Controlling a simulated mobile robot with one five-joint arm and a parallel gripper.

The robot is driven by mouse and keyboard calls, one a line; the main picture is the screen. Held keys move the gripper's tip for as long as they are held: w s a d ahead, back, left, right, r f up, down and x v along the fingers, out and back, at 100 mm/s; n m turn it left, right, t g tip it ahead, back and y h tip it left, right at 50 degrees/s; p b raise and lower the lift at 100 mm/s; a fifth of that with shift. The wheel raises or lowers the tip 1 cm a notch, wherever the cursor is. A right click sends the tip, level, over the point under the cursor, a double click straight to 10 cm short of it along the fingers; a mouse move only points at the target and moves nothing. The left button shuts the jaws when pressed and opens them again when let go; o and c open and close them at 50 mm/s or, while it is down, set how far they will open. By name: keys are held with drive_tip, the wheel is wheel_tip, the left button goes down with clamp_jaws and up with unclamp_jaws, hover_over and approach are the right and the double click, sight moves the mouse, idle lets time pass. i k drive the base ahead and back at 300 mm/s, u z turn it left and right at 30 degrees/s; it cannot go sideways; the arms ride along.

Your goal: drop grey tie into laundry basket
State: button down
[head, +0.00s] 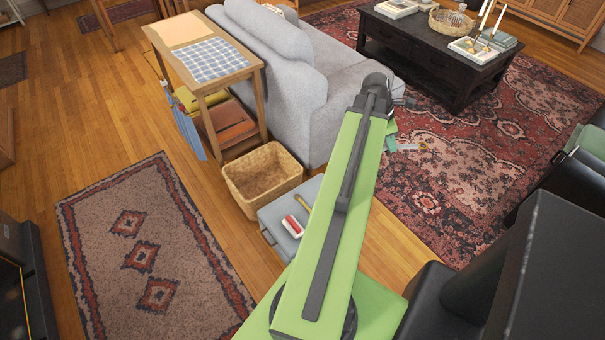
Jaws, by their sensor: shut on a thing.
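A woven tan laundry basket (233,194) stands on the wood floor, left of my green arm. It looks empty from here. My arm reaches up the middle of the head view, and its far end lies in front of the sofa's corner and the red rug. I cannot make out a grey tie. A blue-grey strip of cloth (190,135) hangs at the side table's left side, left of the basket.
A wooden side table (258,76) with folded cloths stands behind the basket, beside a grey sofa (299,98). A grey box (268,216) with a red-and-white item (293,227) sits just before the basket. A dark coffee table (425,55) stands back right. Floor left is open.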

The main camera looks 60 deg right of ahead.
sight(264, 182)
drive_tip(key=u, duration=0.4)
drive_tip(key=i, duration=1.5)
drive_tip(key=z, duration=0.45)
drive_tip(key=i, duration=1.25)
drive_tip(key=z, duration=0.65)
